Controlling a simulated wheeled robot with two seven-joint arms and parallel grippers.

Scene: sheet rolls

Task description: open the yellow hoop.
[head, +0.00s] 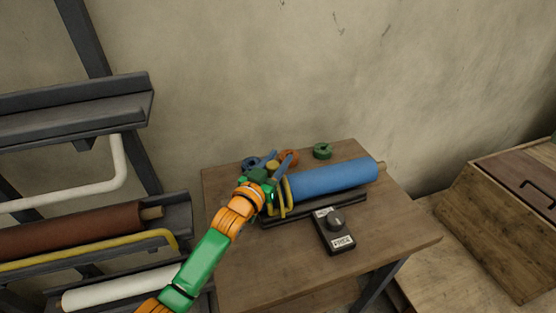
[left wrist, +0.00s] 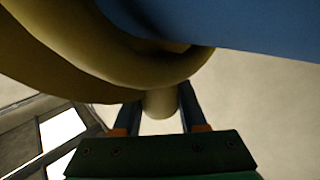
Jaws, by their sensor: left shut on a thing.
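A yellow hoop (head: 283,198) stands at the left end of the blue roll (head: 333,180) on the wooden table. In the head view it shows as two yellow curved bands, partly hidden by my left gripper (head: 273,162). In the left wrist view the hoop (left wrist: 110,55) curves large across the upper left, with the blue roll (left wrist: 245,22) above it. A pale yellow stub (left wrist: 160,103) sticks out below the hoop, between the fingers of my left gripper (left wrist: 161,108), which is shut on it. Whether the hoop's ends are apart cannot be told. My right gripper is not in view.
The roll lies over a black cradle (head: 325,208). A black device with a knob (head: 335,231) stands in front. Blue (head: 250,163), orange (head: 289,157) and green (head: 322,151) rings lie behind. A rack with a brown roll (head: 80,228) and another yellow bar (head: 95,247) is left.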

